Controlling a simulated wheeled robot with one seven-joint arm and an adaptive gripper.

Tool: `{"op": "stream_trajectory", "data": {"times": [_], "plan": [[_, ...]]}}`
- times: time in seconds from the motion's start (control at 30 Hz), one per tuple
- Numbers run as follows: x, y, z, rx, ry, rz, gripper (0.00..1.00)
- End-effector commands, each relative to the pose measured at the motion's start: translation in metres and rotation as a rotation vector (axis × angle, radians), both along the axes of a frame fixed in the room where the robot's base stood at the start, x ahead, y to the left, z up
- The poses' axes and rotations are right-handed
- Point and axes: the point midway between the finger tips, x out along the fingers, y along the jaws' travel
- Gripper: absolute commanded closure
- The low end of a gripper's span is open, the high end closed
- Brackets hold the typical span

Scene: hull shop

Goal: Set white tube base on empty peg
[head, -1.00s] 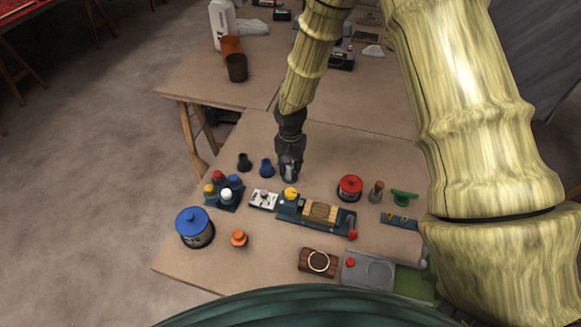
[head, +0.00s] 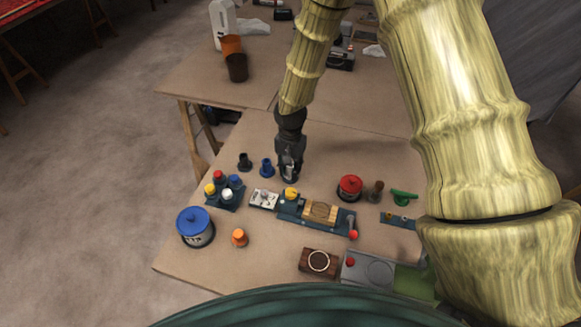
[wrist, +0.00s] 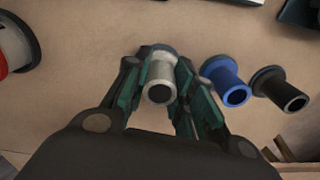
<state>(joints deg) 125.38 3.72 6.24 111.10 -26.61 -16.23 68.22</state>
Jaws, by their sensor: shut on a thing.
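The white tube base (wrist: 160,80) stands between the fingers of my gripper (wrist: 157,88) in the wrist view. It is pale grey-white with a dark open end and a wider flange. The fingers are shut on its sides. In the head view my gripper (head: 289,174) is low over the far part of the table, and the tube is mostly hidden by the fingers. A blue tube base (wrist: 228,82) and a black tube base (wrist: 281,89) stand to its right in the wrist view. I cannot make out an empty peg for certain.
A teal rack with coloured caps (head: 222,204) stands left of my gripper. A blue-lidded tin (head: 195,228), a fixture with a wooden block (head: 320,212), a red-lidded pot (head: 349,188) and a small teal strip (head: 398,219) stand around.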

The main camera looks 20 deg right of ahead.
Motion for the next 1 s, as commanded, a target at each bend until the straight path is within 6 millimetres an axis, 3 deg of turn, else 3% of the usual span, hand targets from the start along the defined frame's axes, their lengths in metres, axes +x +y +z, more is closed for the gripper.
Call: {"op": "stream_trajectory", "data": {"times": [1.0], "plan": [[0.0, 0.0, -0.01, 0.0, 0.0, 0.0, 1.0]]}}
